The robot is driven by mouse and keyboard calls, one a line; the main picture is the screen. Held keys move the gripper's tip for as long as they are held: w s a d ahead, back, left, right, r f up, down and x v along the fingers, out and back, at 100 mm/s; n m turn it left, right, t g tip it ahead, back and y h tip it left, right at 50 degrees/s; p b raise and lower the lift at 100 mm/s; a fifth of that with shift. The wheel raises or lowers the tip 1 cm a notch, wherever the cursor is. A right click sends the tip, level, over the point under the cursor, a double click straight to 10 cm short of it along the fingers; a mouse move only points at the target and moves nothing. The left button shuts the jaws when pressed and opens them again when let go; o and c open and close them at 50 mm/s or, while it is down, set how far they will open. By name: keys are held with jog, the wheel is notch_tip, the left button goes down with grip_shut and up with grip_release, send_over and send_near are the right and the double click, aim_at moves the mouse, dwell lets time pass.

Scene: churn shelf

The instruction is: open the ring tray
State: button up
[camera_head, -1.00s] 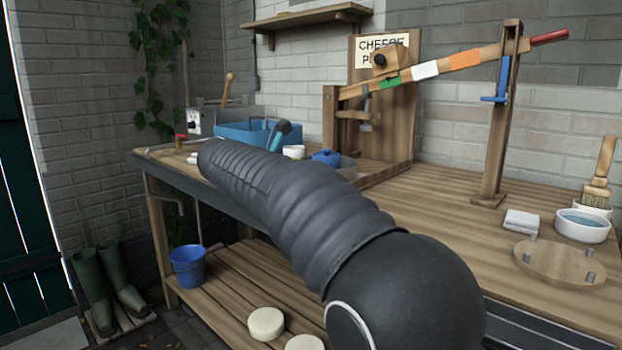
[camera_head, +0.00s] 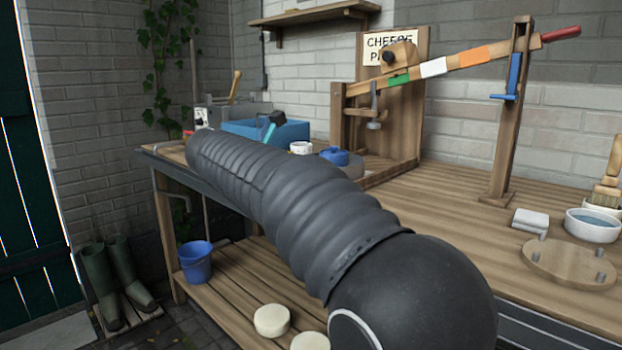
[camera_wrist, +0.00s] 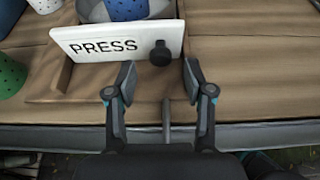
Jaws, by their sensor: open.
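In the wrist view a white plate marked PRESS (camera_wrist: 105,41) with a black round knob (camera_wrist: 160,53) stands upright at the far side of my gripper (camera_wrist: 158,80). My gripper is open, its two fingers apart with the knob beyond and between their tips; I see no contact. A thin grey rod (camera_wrist: 166,120) shows lower between the fingers. I cannot tell for sure which part is the ring tray. In the head view my arm hides much of this area, and only a dark and teal bit of the gripper (camera_head: 270,125) shows.
Behind the plate a grey round rim (camera_wrist: 88,10) surrounds a blue dotted item (camera_wrist: 127,8). A green holed pot (camera_wrist: 9,75) is at left. The wooden press lever (camera_head: 460,62) slopes above the bench. A round wooden board (camera_head: 568,264) lies at right. The bench's middle is clear.

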jog(key=v, duration=0.8)
jog(key=shift+s+a, duration=0.2)
jog(key=shift+r, duration=0.15)
